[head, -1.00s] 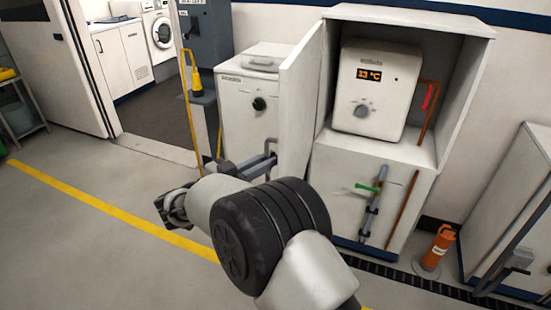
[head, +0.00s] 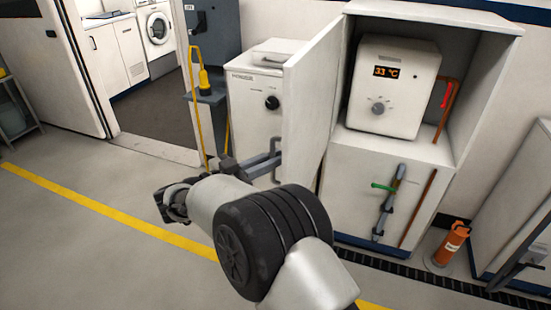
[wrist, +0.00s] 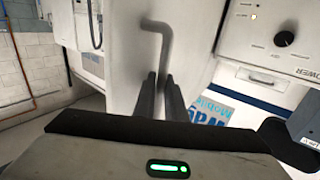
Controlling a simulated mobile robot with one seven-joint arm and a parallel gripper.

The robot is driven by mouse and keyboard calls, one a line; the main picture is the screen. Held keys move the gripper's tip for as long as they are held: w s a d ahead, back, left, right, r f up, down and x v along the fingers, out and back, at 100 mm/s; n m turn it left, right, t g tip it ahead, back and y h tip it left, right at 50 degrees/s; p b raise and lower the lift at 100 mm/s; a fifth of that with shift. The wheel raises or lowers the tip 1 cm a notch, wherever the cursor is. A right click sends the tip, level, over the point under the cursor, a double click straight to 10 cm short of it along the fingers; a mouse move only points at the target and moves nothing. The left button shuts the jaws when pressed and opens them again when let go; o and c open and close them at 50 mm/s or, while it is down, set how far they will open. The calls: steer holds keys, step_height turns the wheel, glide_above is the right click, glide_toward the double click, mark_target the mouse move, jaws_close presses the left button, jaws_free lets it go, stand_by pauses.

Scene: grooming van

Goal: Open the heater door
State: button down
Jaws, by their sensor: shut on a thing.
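The heater door (head: 306,105) is a white panel hinged on the left side of the heater cabinet (head: 372,185). It stands open, swung out to the left. The boiler (head: 393,85) inside is in plain view, its display reading 33 °C. My gripper (head: 262,165) is at the door's outer face, shut on the grey bar handle (head: 274,160). In the wrist view the two dark fingers (wrist: 160,98) close around the lower end of the bent handle (wrist: 160,42) on the white door panel (wrist: 125,65).
A white machine with a black knob (head: 255,105) stands just left of the door, close to the handle. An orange cylinder (head: 448,245) stands on the floor at right. Clear floor (head: 80,245) lies at front left, crossed by a yellow line.

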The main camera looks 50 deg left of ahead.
stand_by(0.4)
steer(key=c, duration=2.1)
jaws_free()
steer(key=s, duration=0.5)
steer(key=s+a, duration=0.1)
steer(key=s, duration=1.1)
steer(key=shift+s+a+p, duration=0.2)
steer(key=shift+p, duration=0.2)
